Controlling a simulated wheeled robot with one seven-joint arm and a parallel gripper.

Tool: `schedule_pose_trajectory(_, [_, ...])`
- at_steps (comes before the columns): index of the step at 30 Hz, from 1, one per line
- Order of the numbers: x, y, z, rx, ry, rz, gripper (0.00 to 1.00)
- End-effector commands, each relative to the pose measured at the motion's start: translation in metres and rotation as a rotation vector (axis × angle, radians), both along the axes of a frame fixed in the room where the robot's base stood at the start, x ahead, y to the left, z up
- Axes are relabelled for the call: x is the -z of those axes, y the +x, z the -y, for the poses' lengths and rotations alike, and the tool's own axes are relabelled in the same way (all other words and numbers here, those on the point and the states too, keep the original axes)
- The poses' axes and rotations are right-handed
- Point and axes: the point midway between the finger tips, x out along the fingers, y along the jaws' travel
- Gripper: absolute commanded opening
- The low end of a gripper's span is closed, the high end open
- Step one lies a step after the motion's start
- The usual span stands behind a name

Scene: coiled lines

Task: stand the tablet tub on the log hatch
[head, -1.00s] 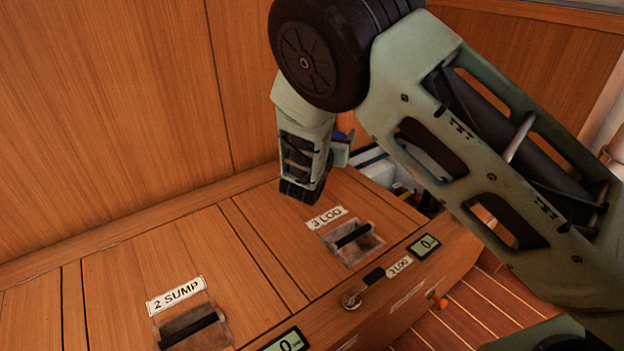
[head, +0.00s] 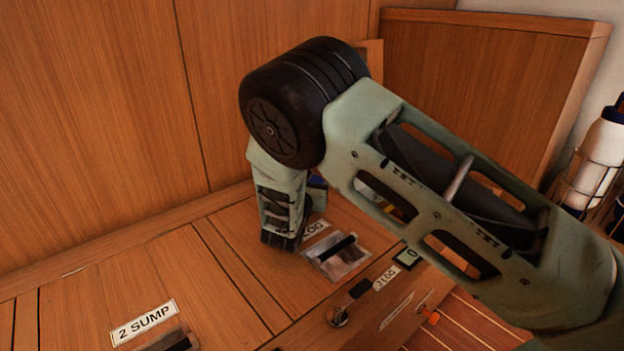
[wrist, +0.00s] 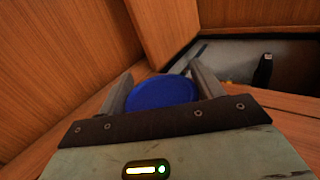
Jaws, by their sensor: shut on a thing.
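The tablet tub shows in the wrist view as a round blue lid (wrist: 162,93) between the two grey fingers of my gripper (wrist: 160,84). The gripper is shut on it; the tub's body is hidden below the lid. In the head view my gripper (head: 318,196) is mostly behind my wrist, with a sliver of blue at it. The log hatch (head: 292,272) is the wooden panel below and in front, with a partly covered LOG label and a recessed black handle. My gripper is over its back part; I cannot tell whether the tub touches it.
The sump hatch (head: 85,300), with a 2 SUMP label (head: 145,322), lies to the left. An open grey compartment (wrist: 235,62) holding a black object lies beyond the gripper. A white bottle (head: 598,155) stands in a wire rack at right. Wooden walls close the back.

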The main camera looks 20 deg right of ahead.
Motion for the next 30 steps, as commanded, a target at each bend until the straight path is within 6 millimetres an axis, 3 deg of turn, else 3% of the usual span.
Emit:
schedule_pose_trajectory(1, [0.001, 0.000, 0.000, 0.000, 0.000, 0.000, 0.74])
schedule_pose_trajectory(3, [0.000, 0.000, 0.000, 0.000, 0.000, 0.000, 0.88])
schedule_pose_trajectory(14, [-0.004, -0.002, -0.002, -0.001, 0.000, -0.001, 0.88])
schedule_pose_trajectory(30, [-0.006, -0.085, -0.057, -0.004, -0.002, -0.002, 0.88])
